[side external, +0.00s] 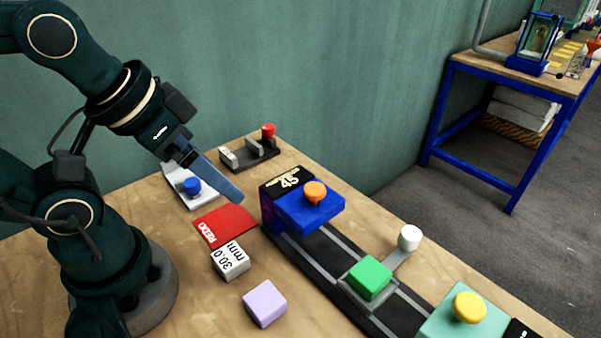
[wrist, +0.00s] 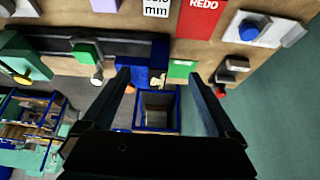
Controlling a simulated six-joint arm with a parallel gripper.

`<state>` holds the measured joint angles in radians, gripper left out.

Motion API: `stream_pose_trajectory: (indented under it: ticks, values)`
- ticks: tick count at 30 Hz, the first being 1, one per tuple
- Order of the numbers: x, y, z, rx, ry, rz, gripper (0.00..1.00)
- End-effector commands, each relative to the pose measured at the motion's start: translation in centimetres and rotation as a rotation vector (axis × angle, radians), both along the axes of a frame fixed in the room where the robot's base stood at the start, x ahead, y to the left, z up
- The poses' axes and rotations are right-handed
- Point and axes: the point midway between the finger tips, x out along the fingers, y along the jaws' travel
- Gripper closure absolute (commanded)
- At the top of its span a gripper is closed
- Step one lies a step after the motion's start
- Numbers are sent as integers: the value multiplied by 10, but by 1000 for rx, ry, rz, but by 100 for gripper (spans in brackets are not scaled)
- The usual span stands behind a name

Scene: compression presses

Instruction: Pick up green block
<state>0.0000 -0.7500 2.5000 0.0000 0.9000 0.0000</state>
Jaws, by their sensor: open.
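The green block (side external: 370,278) sits in a grey carriage on the black rail in the side view, beside a white round knob (side external: 410,238). In the wrist view the green block (wrist: 85,50) shows at the left, outside the fingers. My gripper (side external: 232,188) is well to the left of the block and above the table, near the red pad. In the wrist view my gripper (wrist: 158,77) is open, with nothing between its fingertips. The side view shows one long finger clearly; the other is hard to make out.
A blue press (side external: 310,208) with an orange knob stands at the rail's far end. A teal press (side external: 455,318) with a yellow knob is at the near end. A red pad (side external: 224,226), white 30.0 mm block (side external: 231,262) and lilac block (side external: 265,304) lie left of the rail.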

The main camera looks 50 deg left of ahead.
Motion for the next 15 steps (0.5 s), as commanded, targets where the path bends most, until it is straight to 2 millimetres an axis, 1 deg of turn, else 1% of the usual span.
stream_pose_trajectory:
  ticks: [7, 10, 11, 15]
  values:
    - [0, 0, 0, 0, 0, 1, 7]
    - [-2, 0, -1, -14, 8, 26, 7]
    - [-1, 0, 2, -24, 7, 44, 7]
    - [13, -2, 25, -66, -14, 113, 7]
